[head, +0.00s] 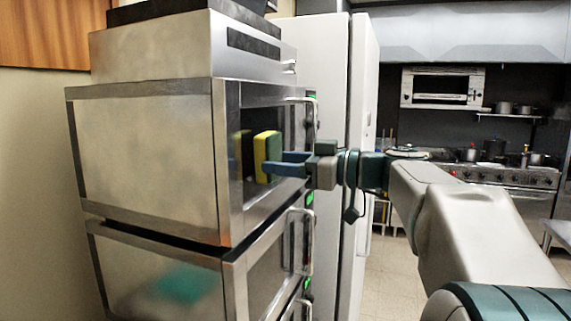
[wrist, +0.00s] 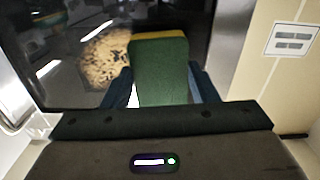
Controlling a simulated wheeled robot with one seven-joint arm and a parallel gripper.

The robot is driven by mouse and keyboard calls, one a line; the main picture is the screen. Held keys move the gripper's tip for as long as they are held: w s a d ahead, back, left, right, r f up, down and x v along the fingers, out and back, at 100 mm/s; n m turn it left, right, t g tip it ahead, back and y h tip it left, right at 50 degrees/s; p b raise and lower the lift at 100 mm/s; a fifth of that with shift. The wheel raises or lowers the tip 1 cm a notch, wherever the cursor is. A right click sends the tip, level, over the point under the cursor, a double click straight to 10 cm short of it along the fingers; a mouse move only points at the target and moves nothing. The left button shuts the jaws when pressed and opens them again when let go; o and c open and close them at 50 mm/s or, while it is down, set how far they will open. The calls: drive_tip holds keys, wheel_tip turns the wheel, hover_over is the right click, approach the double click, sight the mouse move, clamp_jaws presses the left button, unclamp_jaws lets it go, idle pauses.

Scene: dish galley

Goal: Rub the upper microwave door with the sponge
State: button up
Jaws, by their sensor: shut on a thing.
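My gripper (head: 283,164) is shut on a sponge (head: 267,153), which is yellow on one side and green on the other. In the wrist view the green face of the sponge (wrist: 160,72) shows between the blue fingers. The sponge is held upright in front of the dark glass of the upper microwave door (head: 264,114), and its reflection shows in the glass. I cannot tell whether it touches. In the wrist view a brown speckled patch (wrist: 104,58) shows on the door, left of the sponge and partly hidden by it.
A lower microwave (head: 165,270) stands under the upper one. The upper door's handle (head: 311,120) is at its right edge, beyond my gripper. A tall white cabinet (head: 325,60) stands behind. A stove (head: 500,176) is at the back right, with open floor before it.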

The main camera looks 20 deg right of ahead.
drive_tip(key=shift+b+x, duration=0.35)
drive_tip(key=shift+x, duration=0.45)
drive_tip(key=w+d, duration=0.6)
drive_tip(key=w, duration=0.3)
drive_tip(key=shift+d, duration=0.4)
idle(0.6)
drive_tip(key=shift+w+f+b, duration=0.1)
drive_tip(key=shift+f+b, duration=0.05)
drive_tip(key=shift+b, duration=0.25)
drive_tip(key=shift+a, duration=0.1)
